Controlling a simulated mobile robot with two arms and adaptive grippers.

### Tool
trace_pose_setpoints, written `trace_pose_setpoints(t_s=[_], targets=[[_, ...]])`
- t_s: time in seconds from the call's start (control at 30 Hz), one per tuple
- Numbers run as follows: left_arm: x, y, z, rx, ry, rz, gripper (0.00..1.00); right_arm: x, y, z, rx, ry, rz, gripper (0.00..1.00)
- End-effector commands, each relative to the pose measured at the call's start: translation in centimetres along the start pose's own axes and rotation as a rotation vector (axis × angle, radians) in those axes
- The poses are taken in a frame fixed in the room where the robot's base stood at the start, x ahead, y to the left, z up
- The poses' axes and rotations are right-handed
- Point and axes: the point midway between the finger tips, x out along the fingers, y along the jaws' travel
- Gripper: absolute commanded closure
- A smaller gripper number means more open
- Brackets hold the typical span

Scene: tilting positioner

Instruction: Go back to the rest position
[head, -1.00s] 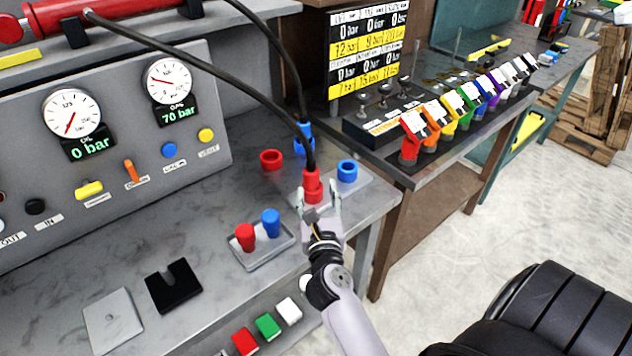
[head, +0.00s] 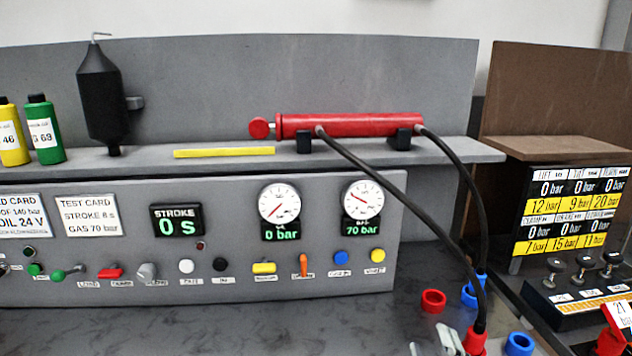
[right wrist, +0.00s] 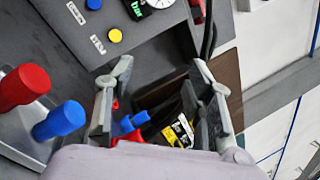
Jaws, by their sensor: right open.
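My right gripper (head: 440,344) shows only in part at the bottom edge of the head view, just left of the red hose connector (head: 475,341). In the right wrist view its two fingers (right wrist: 163,75) are spread wide, with nothing held between them. Whether a finger touches the red connector cannot be told. A blue connector (right wrist: 130,124) shows beyond the fingers. My left gripper is in neither current view.
Two black hoses (head: 392,187) hang from the red cylinder (head: 350,125) to the connectors, close to my right gripper. A red ring (head: 433,301) and a blue ring (head: 519,344) stand nearby. Red (right wrist: 22,88) and blue (right wrist: 60,121) plugs stand left in the wrist view.

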Motion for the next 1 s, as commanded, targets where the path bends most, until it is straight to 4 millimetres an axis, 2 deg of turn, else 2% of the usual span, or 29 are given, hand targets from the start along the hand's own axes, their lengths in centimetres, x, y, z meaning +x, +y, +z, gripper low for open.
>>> trace_pose_setpoints(t_s=[0.03, 0.13, 0.23, 0.33, 0.43, 0.53, 0.67, 0.8, 0.83, 1.0], targets=[[0.0, 0.0, 0.0, 0.0, 0.0, 0.0, 0.46, -1.0, 1.9, 2.4, -0.191, -0.105, 0.101, 0.52], [0.0, 0.0, 0.0, 0.0, 0.001, 0.0, 0.46, -4.0, 6.8, 5.3, -0.572, -0.305, 0.314, 0.52], [0.0, 0.0, 0.0, 0.0, 0.001, 0.0, 0.46, -8.4, 11.6, 5.3, -0.933, -0.488, 0.546, 0.52], [0.0, 0.0, 0.0, 0.0, 0.001, 0.0, 0.46, -13.0, 14.6, 3.1, -1.225, -0.636, 0.769, 0.52], [0.0, 0.0, 0.0, 0.0, 0.001, 0.0, 0.46, -16.9, 15.7, 0.3, -1.431, -0.74, 0.961, 0.52], [0.0, 0.0, 0.0, -0.001, 0.001, 0.0, 0.46, -20.2, 15.7, -2.3, -1.579, -0.817, 1.13, 0.52], [0.0, 0.0, 0.0, -0.001, 0.001, 0.0, 0.46, -23.8, 14.5, -5.3, -1.717, -0.89, 1.333, 0.52], [0.0, 0.0, 0.0, -0.001, 0.001, 0.0, 0.46, -27.1, 12.5, -7.9, -1.819, -0.949, 1.539, 0.52], [0.0, 0.0, 0.0, -0.001, 0.001, 0.0, 0.46, -27.8, 12.0, -8.4, -1.836, -0.959, 1.584, 0.52], [0.0, 0.0, 0.0, -0.001, 0.0, 0.0, 0.46, -27.8, 16.0, -11.2, -1.818, -0.971, 1.601, 0.52]])
